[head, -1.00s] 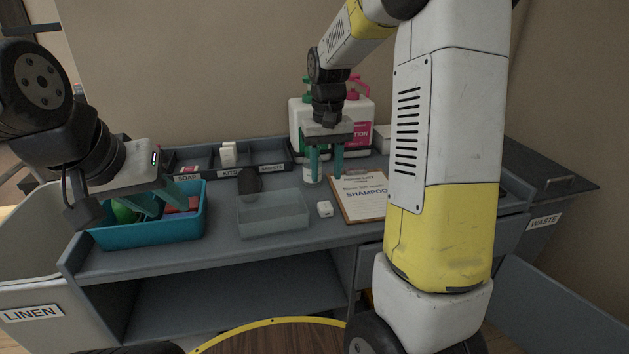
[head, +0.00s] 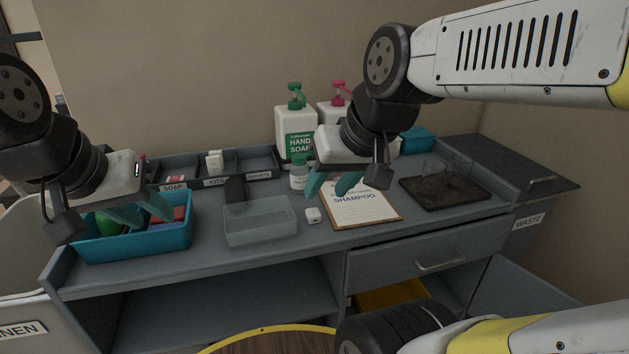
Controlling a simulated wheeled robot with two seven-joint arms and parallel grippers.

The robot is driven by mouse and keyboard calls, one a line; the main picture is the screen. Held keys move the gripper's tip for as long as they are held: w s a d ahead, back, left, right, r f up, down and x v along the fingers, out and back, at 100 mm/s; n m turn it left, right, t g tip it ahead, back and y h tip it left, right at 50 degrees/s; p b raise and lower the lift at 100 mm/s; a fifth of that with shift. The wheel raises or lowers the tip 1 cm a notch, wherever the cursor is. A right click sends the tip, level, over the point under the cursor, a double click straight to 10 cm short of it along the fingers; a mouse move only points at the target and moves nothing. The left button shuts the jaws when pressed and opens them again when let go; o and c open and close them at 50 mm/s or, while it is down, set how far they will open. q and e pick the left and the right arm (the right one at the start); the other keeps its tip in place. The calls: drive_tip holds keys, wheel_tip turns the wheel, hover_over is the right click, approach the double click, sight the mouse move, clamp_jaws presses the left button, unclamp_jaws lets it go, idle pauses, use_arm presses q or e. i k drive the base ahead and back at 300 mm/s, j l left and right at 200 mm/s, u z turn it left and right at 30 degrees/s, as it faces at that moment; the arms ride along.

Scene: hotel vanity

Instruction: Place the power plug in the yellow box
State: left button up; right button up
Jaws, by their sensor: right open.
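My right gripper (head: 332,185) is open and empty, above and slightly behind the plug, over the clipboard's left edge. My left gripper (head: 147,213) is open, with its teal fingers over the teal bin; it holds nothing that I can see.
The teal bin (head: 130,245) holds green, red and blue items. A clear tray (head: 260,224), a clipboard (head: 362,210) and a dark tray (head: 445,193) with glasses stand on the counter. Pump bottles (head: 296,130) stand behind. A drawer (head: 430,255) is below the counter.

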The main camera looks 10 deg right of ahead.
sight(385, 297)
drive_tip(key=k+z, duration=0.1)
drive_tip(key=k, duration=0.55)
drive_tip(key=z, duration=0.4)
drive_tip(key=j+z, duration=0.15)
drive_tip(key=z, duration=0.25)
drive_tip(key=j+z, duration=0.1)
drive_tip(key=z, duration=0.3)
drive_tip(key=j+z, duration=0.1)
drive_tip(key=z, duration=0.3)
drive_tip(key=j, duration=0.5)
drive_tip(key=k+j+z, duration=0.1)
drive_tip(key=j, duration=0.4)
drive_tip(key=k+j, duration=0.1)
drive_tip(key=j, duration=0.4)
